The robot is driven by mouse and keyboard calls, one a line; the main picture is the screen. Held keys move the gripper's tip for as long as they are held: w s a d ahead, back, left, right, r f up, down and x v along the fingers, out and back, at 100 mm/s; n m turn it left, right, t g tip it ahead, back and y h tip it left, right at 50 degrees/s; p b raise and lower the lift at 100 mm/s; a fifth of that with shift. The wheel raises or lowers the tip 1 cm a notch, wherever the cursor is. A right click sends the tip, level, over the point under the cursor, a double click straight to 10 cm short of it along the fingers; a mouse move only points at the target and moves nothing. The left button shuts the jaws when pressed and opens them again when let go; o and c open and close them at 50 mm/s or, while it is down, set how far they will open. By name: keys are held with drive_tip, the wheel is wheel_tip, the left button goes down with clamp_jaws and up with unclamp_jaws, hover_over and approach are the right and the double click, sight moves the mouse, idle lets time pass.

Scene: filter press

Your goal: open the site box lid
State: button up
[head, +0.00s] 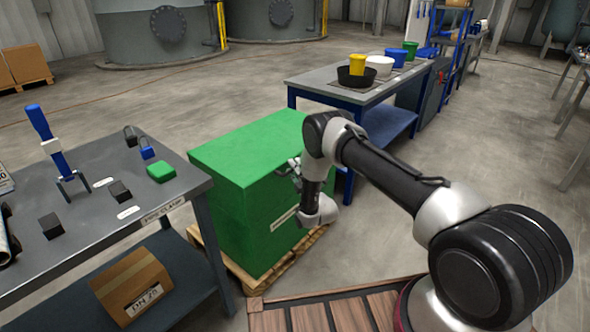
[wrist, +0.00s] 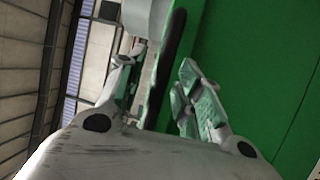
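The green site box (head: 252,218) stands on a wooden pallet beside the grey workbench in the head view. Its flat green lid (head: 248,146) lies level on top and looks shut. A dark, slightly curved strip and a green edge show between and beyond the fingers. A large green face of the box (wrist: 255,70) fills the right. I cannot tell whether a finger touches the box.
The grey workbench (head: 95,215) at the left carries small blocks and a blue-handled tool (head: 50,140). A blue-framed table (head: 335,92) with coloured tubs stands behind the box. A wooden slatted platform (head: 330,312) lies in front. Open floor is at the right.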

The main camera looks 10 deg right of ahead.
clamp_jaws()
